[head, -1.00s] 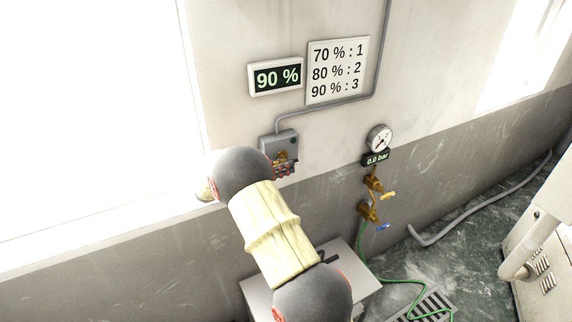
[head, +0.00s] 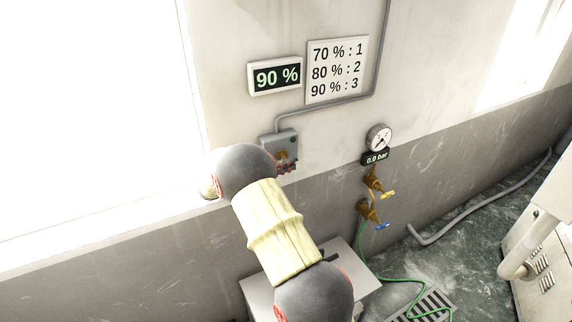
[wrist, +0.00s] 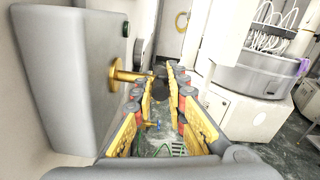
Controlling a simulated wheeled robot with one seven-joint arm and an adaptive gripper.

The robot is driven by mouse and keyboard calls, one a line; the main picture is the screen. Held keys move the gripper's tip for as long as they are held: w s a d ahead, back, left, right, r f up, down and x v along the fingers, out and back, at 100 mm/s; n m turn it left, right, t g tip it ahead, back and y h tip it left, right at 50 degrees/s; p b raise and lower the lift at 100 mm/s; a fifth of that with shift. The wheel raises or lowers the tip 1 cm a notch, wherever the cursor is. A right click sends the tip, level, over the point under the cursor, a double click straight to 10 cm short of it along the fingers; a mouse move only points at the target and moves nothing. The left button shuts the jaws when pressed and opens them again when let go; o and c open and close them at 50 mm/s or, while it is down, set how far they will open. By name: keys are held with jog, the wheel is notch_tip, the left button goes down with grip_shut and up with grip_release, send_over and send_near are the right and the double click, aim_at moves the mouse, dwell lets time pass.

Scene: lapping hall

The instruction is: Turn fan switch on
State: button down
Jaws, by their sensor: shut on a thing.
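The fan switch is a grey wall box (head: 282,144) under the conduit in the head view. In the wrist view its box (wrist: 75,75) fills the left side, and a brass lever (wrist: 128,75) sticks out from its face. A dark end on the lever lies between the far ends of my fingers. My gripper (wrist: 161,84) is shut on the lever. In the head view the gripper is mostly hidden behind my arm, with only some red finger parts showing just below the box.
A display (head: 277,76) reads 90 %, beside a sign (head: 336,70) pairing 70 %, 80 % and 90 % with 1, 2 and 3. A gauge (head: 379,138) above a 0.0 bar readout and brass valves (head: 371,197) are on the wall to the right.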

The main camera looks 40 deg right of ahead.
jog(key=shift+r+p, duration=0.15)
jog(key=shift+p, duration=0.2)
jog(key=shift+r+y+p, duration=0.2)
jog(key=shift+y+p, duration=0.3)
jog(key=shift+p, duration=0.2)
jog(key=y+p, duration=0.1)
jog(key=t+y+p, duration=0.1)
jog(key=p, duration=0.1)
jog(key=shift+r, duration=0.25)
jog(key=y+p, duration=0.2)
jog(key=p, duration=0.1)
jog(key=t+y+p, duration=0.1)
jog(key=y+p, duration=0.1)
jog(key=p, duration=0.1)
jog(key=y+p, duration=0.2)
jog(key=p, duration=0.1)
jog(key=shift+s+d+r, duration=0.1)
jog(key=shift+d+r, duration=0.1)
jog(key=shift+d, duration=0.05)
jog(key=shift+f+t+y+p, duration=0.1)
jog(key=shift+t+y+p, duration=0.3)
jog(key=shift+y+p, duration=0.55)
jog(key=shift+f+p, duration=0.1)
jog(key=shift+p, duration=0.35)
jog(key=shift+f, duration=0.1)
